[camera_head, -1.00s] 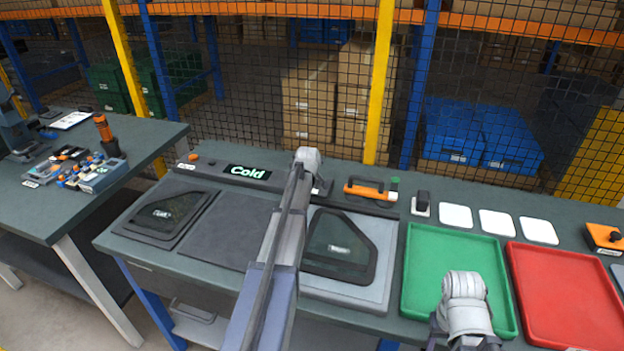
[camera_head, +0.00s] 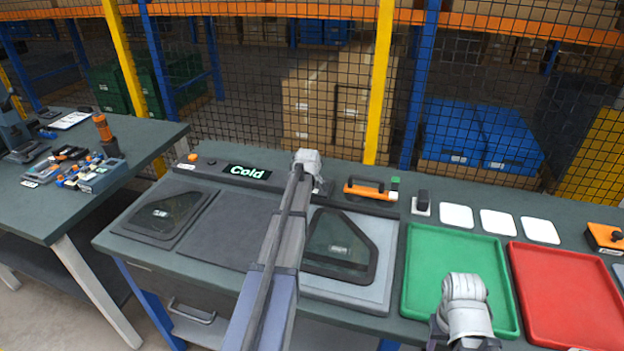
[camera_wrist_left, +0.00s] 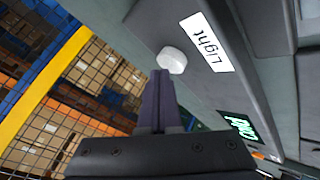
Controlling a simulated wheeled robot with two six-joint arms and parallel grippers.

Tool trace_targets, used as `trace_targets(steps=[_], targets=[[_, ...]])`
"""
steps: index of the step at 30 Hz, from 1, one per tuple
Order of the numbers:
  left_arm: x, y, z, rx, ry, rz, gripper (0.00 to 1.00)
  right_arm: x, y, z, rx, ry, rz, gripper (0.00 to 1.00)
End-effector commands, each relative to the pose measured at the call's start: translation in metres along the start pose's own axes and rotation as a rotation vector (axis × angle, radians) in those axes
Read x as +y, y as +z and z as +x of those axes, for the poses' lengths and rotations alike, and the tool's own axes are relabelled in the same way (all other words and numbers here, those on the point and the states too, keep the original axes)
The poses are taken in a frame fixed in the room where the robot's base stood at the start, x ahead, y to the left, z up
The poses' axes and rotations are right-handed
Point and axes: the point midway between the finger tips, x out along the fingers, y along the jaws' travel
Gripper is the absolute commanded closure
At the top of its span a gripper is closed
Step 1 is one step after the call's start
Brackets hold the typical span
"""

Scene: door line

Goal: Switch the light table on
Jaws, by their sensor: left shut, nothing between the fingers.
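The light table, a pale grey panel (camera_head: 375,290), lies right of my left arm in the head view, with a dark-framed window piece on it. It looks grey, without a clear glow. In the left wrist view a round white button (camera_wrist_left: 171,60) stands beside a white "Light" label (camera_wrist_left: 205,43). My left gripper (camera_wrist_left: 160,78) is shut and empty, its fingertips right at the button's edge; I cannot tell whether they touch. In the head view the left arm hides the button. My right arm shows at the lower right, its fingers out of view.
A lit "Cold" sign (camera_head: 247,171) sits on the rear strip. An orange-handled tool (camera_head: 371,190) lies behind the panel. A green tray (camera_head: 413,240) and a red tray (camera_head: 570,290) stand to the right. A mesh fence runs behind the bench.

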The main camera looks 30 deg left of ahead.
Motion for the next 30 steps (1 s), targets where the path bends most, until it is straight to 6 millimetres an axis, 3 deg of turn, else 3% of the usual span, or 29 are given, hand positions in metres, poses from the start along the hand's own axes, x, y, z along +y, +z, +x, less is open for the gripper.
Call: trace_targets(steps=[30], targets=[[-0.0050,0.0053,0.0068,-0.001,0.000,0.000,1.00,-0.0009,-0.0006,0.0098,0.000,0.000,0.000,0.50]])
